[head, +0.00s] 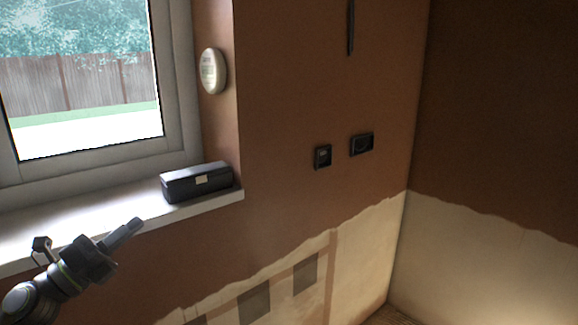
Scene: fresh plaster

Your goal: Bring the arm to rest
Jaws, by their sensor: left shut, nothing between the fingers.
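My left arm comes in at the lower left in the head view. Its gripper (124,234) points up and to the right, in front of the window sill's front edge. The fingers are together and hold nothing. The gripper appears clear of the black case on the sill; how far it is from the sill's edge I cannot tell. My right gripper is not in the picture.
A black case (197,183) lies at the right end of the white sill (75,224). A round white device (213,71) is on the window reveal. Two dark wall fittings, a switch (323,157) and a socket (362,144), sit on the brown wall. Open space lies right of the gripper.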

